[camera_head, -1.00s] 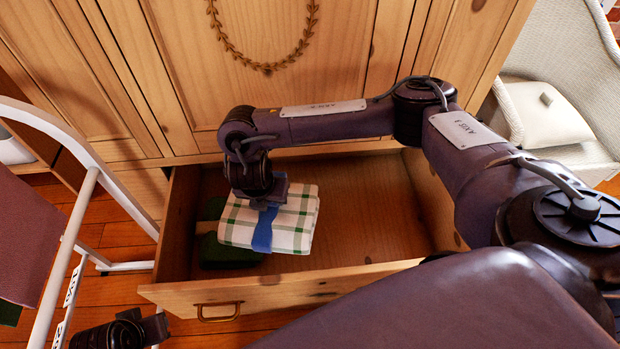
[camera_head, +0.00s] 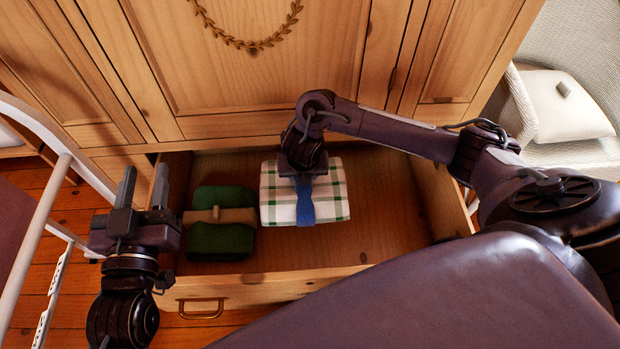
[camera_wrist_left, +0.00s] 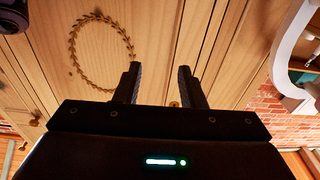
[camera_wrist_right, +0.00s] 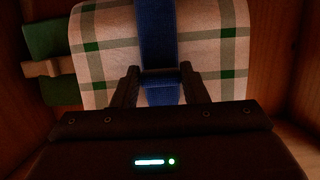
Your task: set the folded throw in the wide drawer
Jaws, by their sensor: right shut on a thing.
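The folded throw (camera_head: 334,196) is white with green checks and has a blue band (camera_head: 305,203) around it. It is inside the open wide drawer (camera_head: 390,215), right of a green folded cloth. My right gripper (camera_head: 303,178) is over the throw and shut on its blue band, as the right wrist view (camera_wrist_right: 160,78) shows; whether the throw rests on the drawer floor I cannot tell. My left gripper (camera_head: 143,188) is open and empty at the drawer's left front corner, fingers pointing up toward the cabinet; its spread fingers show in the left wrist view (camera_wrist_left: 158,85).
The green cloth (camera_head: 221,240) with a tan band (camera_head: 236,215) lies in the drawer's left part. The drawer's right part is bare. The wooden cabinet (camera_head: 270,80) rises behind. A white metal frame (camera_head: 45,215) stands at left, a pale armchair (camera_head: 560,105) at right.

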